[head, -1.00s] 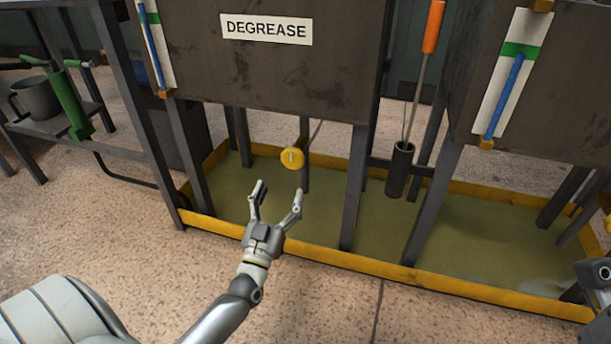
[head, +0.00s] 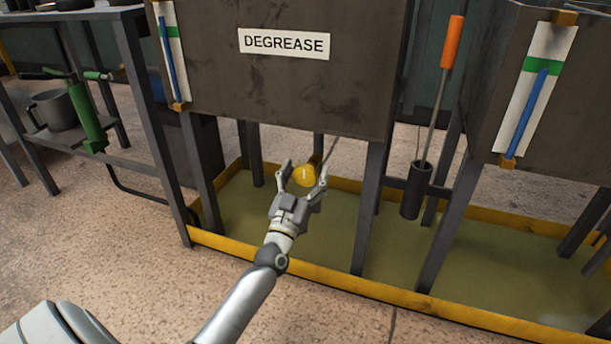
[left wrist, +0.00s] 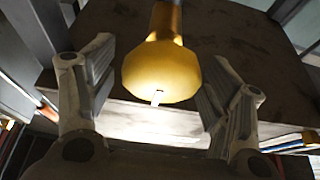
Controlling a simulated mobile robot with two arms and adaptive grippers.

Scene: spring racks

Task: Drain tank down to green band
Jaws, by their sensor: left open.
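The dark tank labelled DEGREASE (head: 285,80) stands on legs in the middle of the head view. A yellow valve knob (head: 304,175) with a pale mark hangs below it on a thin rod. My left gripper (head: 305,172) is open with its fingers on either side of the knob. In the left wrist view the knob (left wrist: 160,70) sits between the spread fingers, with gaps on both sides. My right gripper is not in view.
A second tank (head: 570,100) at right has its own gauge (head: 538,85). An orange-handled tool (head: 452,42) stands in a dark holder (head: 416,190). A yellow-rimmed drip tray (head: 330,288) lies below. A green tool (head: 88,118) and mug (head: 54,110) are on the left shelf.

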